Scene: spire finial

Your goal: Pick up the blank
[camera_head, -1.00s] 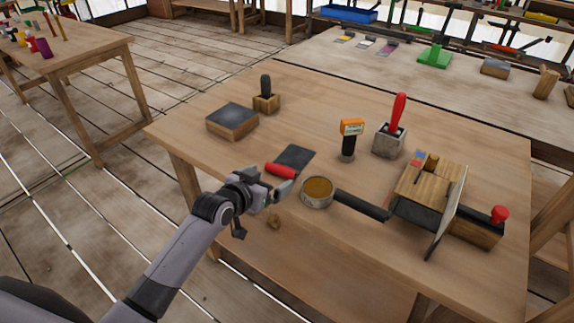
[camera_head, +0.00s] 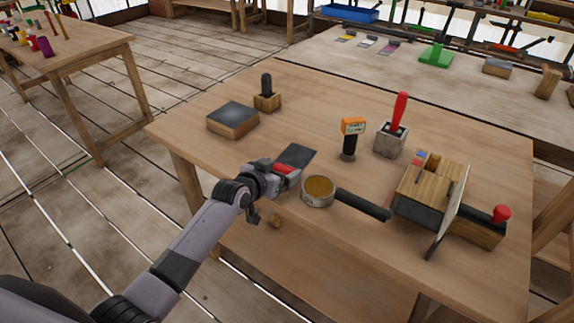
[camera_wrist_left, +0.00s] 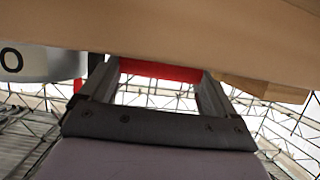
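A red bar (camera_head: 285,169), which may be the blank, lies on the table by the near edge, against a dark flat sheet (camera_head: 297,154). No label marks it as the blank. My left gripper (camera_head: 280,174) is at the bar and hides part of it. In the left wrist view the fingers (camera_wrist_left: 156,90) stand wide apart. The red bar (camera_wrist_left: 160,70) shows across the gap at their tips; I cannot tell whether they touch it. My right gripper is not in view.
A round tin (camera_head: 318,190) stands just right of my left gripper; it also shows in the left wrist view (camera_wrist_left: 45,63). A dark handle (camera_head: 362,204) and a wooden jig (camera_head: 425,185) lie further right. A dark-topped block (camera_head: 232,119) stands behind left.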

